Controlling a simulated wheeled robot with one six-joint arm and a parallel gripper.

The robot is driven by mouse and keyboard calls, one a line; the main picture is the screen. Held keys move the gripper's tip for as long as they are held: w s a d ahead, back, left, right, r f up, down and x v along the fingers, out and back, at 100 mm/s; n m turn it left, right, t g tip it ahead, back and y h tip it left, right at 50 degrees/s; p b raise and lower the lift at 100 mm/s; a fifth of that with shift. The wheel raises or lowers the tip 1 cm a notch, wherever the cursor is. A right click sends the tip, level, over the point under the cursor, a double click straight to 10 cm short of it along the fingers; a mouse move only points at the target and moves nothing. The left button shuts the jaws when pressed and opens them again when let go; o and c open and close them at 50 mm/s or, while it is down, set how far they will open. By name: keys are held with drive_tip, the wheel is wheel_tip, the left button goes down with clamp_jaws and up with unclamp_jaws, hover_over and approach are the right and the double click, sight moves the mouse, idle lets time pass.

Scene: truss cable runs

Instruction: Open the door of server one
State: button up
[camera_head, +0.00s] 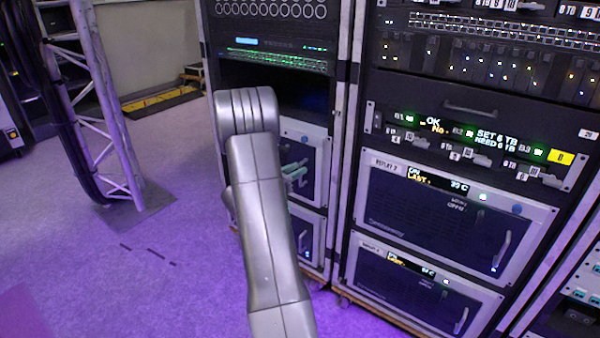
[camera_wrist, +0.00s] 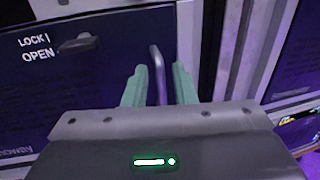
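A dark server door (camera_head: 318,158) with a light frame is in the left rack, partly hidden by my arm. In the wrist view, that door (camera_wrist: 110,75) fills the left and middle and looks closed. It has a grey latch knob (camera_wrist: 78,43) beside the words LOCK and OPEN; I cannot tell its exact setting. An upright metal handle (camera_wrist: 158,75) stands at the door's right side. My gripper (camera_wrist: 159,86) is open, with its green fingers on either side of the handle and gaps showing. My gripper also shows in the head view (camera_head: 294,172). No server number is readable on this door.
Another server door (camera_head: 308,236) is below. The right rack holds two more servers, an upper (camera_head: 435,218) and a lower (camera_head: 415,292), with handles. A truss tower (camera_head: 95,110) with cables stands at left.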

drive_tip(key=shift+x, duration=1.1)
clamp_jaws()
